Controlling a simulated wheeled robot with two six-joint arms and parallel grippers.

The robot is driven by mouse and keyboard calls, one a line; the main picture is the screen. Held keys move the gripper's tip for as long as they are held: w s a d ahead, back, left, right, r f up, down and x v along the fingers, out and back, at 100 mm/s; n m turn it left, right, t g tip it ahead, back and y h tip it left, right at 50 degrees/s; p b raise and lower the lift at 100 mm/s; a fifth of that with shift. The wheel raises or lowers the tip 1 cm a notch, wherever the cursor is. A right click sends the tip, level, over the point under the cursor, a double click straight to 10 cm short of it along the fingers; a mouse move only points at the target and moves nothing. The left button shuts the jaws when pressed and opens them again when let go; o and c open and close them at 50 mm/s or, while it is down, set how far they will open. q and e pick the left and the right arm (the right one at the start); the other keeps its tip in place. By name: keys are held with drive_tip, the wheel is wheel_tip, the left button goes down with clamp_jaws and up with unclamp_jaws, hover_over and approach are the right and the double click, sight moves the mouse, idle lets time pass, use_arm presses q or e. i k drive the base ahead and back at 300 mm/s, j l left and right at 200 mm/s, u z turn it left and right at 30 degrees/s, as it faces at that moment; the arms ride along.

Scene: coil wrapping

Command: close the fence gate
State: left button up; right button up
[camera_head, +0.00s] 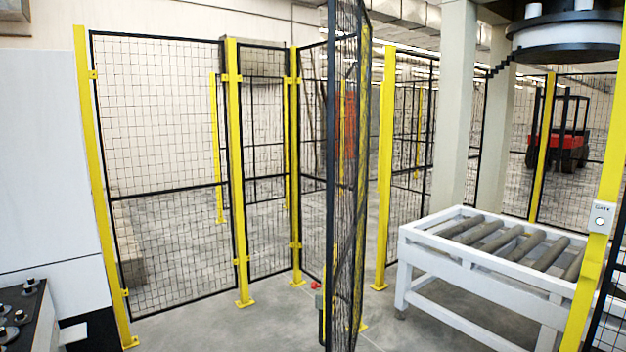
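The fence gate (331,150), a black-framed mesh panel, stands in the middle of the view. I see it almost edge-on, swung out towards me, so it stands open. A small grey-green block (320,302) shows low at its near edge; I cannot tell if it is a latch. The opening right of the gate is clear of fence mesh up to a yellow post (600,200) at the right, which carries a white box (601,218) with a round button and a label that seems to read GATE. Neither of my grippers is in view.
A white roller conveyor (450,262) stands beyond the opening, under a round black machine head (566,38). Mesh fencing (165,150) with yellow posts runs along the left. A control panel (22,310) is at the lower left. A red forklift (570,140) stands far back. Grey floor is free in front.

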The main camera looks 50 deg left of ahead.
sight(327, 299)
drive_tip(key=k+j+u, duration=0.1)
drive_tip(key=j+u, duration=0.3)
drive_tip(key=j, duration=0.65)
drive_tip(key=i+j+u, duration=0.1)
drive_tip(key=j+u, duration=0.3)
drive_tip(key=j, duration=0.65)
